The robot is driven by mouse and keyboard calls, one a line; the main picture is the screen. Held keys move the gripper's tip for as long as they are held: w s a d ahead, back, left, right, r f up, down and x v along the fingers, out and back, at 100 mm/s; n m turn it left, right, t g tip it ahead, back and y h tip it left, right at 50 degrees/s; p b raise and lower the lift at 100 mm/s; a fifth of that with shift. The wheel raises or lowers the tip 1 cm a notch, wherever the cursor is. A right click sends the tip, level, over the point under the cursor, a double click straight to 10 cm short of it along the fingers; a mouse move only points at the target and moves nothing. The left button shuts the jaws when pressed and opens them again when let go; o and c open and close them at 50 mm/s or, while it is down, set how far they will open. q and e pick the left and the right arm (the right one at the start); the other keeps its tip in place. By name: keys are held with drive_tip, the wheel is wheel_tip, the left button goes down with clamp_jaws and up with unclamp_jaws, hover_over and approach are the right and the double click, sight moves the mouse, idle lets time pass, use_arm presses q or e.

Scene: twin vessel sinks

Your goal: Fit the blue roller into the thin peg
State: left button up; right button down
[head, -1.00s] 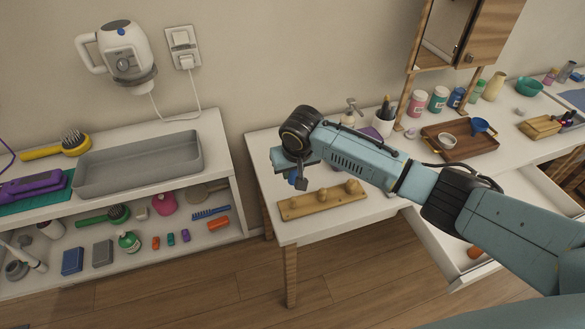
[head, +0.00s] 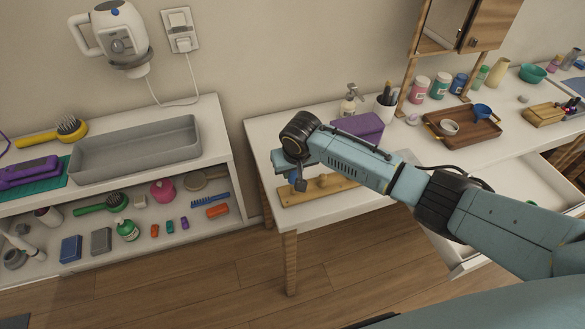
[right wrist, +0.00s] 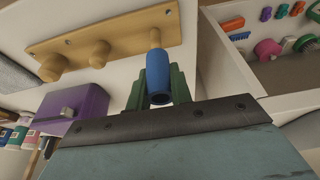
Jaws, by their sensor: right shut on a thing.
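The blue roller (right wrist: 157,78) is a short hollow cylinder. My right gripper (right wrist: 158,88) is shut on it, with a green finger on each side, in the right wrist view. The wooden peg board (right wrist: 105,38) has two thick knobs and one thin peg (right wrist: 155,38). The roller is lined up with the thin peg, its far end at the peg; I cannot tell whether it is around it or just short of it. In the head view my right gripper (head: 300,181) is over the left part of the board (head: 345,185), and the roller is hard to make out. My left gripper is out of view.
A purple box (head: 358,127) stands behind the board, close to my right arm. A low shelf with a grey tray (head: 135,150) stands left, across a gap.

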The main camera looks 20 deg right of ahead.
sight(293, 183)
drive_tip(key=shift+r, duration=0.1)
idle(0.6)
drive_tip(key=shift+p, duration=0.45)
drive_tip(key=shift+p, duration=0.55)
idle(0.7)
drive_tip(key=shift+f+b, duration=1.4)
drive_tip(key=shift+f, duration=1.6)
drive_tip(key=c, duration=1.2)
unclamp_jaws()
drive_tip(key=shift+o, duration=0.2)
drive_tip(key=p+v, duration=0.3)
drive_tip(key=v, duration=1)
drive_tip(key=shift+r, duration=0.2)
